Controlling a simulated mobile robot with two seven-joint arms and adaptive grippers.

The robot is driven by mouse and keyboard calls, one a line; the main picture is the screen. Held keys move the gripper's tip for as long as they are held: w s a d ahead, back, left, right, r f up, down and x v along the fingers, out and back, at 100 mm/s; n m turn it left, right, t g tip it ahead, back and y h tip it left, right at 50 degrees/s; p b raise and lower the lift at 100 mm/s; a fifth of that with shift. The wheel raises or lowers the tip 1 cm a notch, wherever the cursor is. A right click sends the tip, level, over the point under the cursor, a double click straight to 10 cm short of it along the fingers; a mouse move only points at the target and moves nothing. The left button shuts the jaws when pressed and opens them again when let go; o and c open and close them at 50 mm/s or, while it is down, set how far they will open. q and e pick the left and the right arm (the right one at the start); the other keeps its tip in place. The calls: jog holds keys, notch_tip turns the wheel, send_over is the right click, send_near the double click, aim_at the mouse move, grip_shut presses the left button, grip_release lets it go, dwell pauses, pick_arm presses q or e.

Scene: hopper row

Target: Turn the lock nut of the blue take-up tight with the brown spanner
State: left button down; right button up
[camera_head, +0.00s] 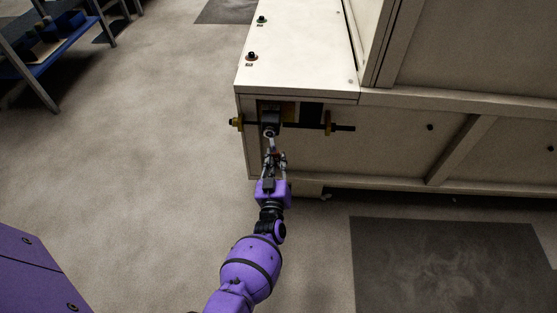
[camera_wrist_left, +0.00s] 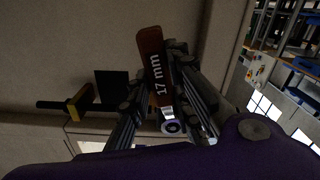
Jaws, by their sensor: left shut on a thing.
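My left gripper (camera_head: 274,159) is shut on the brown spanner (camera_wrist_left: 155,65), whose brown face reads "17 mm" between the fingers in the left wrist view. In the head view the gripper is at the end face of the pale machine, just below a dark take-up block (camera_head: 270,115) on a dark horizontal rod (camera_head: 343,128). A small round grey end shows at the block, above the fingers. I cannot tell whether the spanner sits on a nut, and no blue shows clearly on the take-up. My right gripper is out of view.
The pale machine cabinet (camera_head: 297,50) has buttons on top. A blue-shelved rack (camera_head: 50,55) stands at the far left. A dark mat (camera_head: 450,265) lies at the lower right. The floor to the left is clear.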

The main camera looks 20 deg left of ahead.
pick_arm(q)
jog(key=shift+r, duration=0.2)
jog(key=shift+v, duration=0.8)
jog(key=shift+p+v, duration=1.05)
jog(key=shift+v, duration=1.35)
jog(key=shift+f, duration=0.1)
